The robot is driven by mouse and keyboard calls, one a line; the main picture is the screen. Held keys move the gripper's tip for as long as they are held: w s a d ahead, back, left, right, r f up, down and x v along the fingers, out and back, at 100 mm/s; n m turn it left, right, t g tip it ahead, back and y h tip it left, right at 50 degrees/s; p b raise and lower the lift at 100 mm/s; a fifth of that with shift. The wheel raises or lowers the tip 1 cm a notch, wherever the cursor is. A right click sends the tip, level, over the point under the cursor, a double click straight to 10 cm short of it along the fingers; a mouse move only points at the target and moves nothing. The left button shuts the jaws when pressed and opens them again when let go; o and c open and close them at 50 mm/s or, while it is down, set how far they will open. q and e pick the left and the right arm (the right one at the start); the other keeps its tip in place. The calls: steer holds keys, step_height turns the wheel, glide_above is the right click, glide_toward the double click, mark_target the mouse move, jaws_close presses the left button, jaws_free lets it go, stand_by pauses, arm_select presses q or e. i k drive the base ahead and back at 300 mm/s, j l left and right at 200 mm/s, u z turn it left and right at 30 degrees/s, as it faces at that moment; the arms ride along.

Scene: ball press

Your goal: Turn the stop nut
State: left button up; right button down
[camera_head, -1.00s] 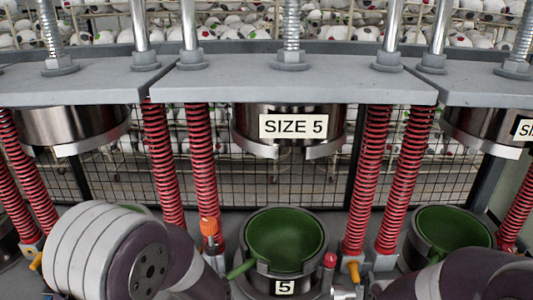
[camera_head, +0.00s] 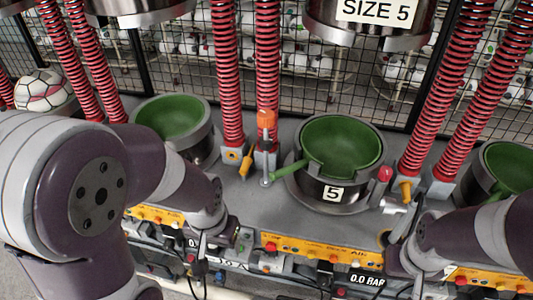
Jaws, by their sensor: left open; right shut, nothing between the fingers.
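No part I can name for certain as the stop nut shows now. The size 5 press stands right of centre, with its green cup (camera_head: 342,143) in a metal ring marked 5. Its upper die (camera_head: 330,28) with the SIZE 5 label hangs above, cut off by the top edge. An orange-topped post (camera_head: 266,122) stands left of the cup. My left gripper (camera_head: 203,240) is open, low over the front panel, left of the cup. My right gripper (camera_head: 405,240) is shut and empty, low and right of the cup. Both are small and dark, partly hidden by the wrists.
Red springs (camera_head: 228,75) flank the press. Another green cup (camera_head: 172,118) stands left, and one more (camera_head: 510,165) at right. A yellow control strip (camera_head: 320,251) and a red knob (camera_head: 384,173) are at the front. A ball (camera_head: 42,92) lies far left. Wire mesh is behind.

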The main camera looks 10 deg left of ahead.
mark_target(265, 117)
steer(key=k+l+z, duration=0.15)
steer(key=l, duration=0.2)
steer(key=k+l+z, duration=0.2)
steer(key=l, duration=0.2)
steer(key=k+l+z, duration=0.15)
steer(key=l, duration=0.25)
steer(key=u, duration=1.35)
steer(key=i+l, duration=0.05)
